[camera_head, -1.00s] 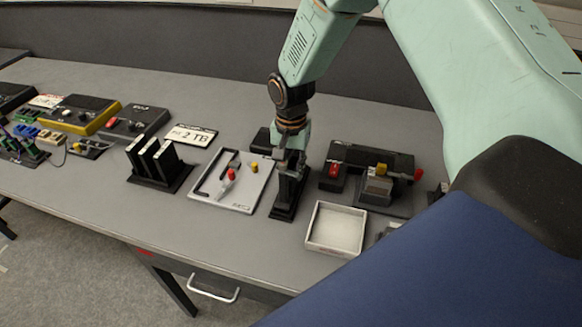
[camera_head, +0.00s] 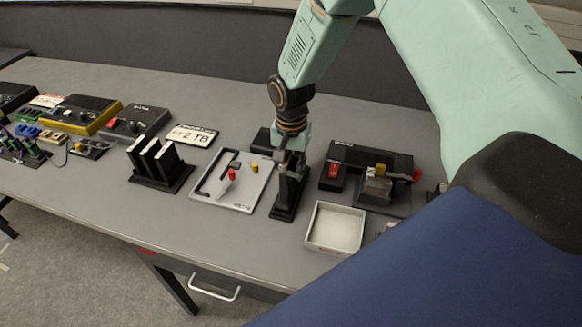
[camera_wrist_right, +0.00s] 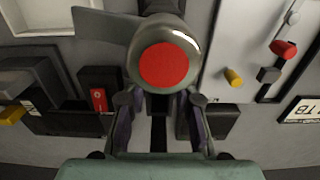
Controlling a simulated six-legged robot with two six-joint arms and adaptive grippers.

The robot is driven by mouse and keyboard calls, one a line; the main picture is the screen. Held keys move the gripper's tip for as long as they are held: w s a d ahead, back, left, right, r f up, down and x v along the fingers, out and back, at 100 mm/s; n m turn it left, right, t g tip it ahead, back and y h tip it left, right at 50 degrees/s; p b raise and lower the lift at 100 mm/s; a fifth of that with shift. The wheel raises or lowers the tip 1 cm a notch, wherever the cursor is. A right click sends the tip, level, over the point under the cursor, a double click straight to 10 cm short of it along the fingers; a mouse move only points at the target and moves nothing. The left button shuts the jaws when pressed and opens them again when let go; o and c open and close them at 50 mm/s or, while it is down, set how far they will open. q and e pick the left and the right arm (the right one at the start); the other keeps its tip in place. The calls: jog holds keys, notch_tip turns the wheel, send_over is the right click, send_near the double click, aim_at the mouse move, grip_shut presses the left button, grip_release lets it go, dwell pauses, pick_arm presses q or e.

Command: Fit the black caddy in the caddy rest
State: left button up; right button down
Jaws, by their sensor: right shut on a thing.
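My right gripper (camera_head: 289,165) points down over the bench, and its fingers are closed on a dark upright piece, which I take for the black caddy (camera_head: 287,188). The caddy stands over a narrow black base (camera_head: 282,213), apparently the caddy rest. The fingers hide its upper part, and I cannot tell whether it is fully seated. In the right wrist view a dark strip shows between the two fingers (camera_wrist_right: 160,115). My left gripper is not in view.
A white-rimmed tray (camera_head: 335,228) lies right of the base, and a light panel (camera_head: 215,190) with red and yellow knobs lies left. A black rack (camera_head: 160,175) with upright plates is farther left. A black unit (camera_head: 370,160) with a red switch is at right.

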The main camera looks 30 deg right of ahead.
dwell(0.4)
jog(key=shift+f, duration=0.1)
jog(key=shift+f, duration=0.4)
jog(key=shift+f, duration=0.4)
dwell(0.6)
jog(key=c, duration=1)
grip_release()
jog(key=o, duration=0.3)
jog(key=shift+a, duration=0.1)
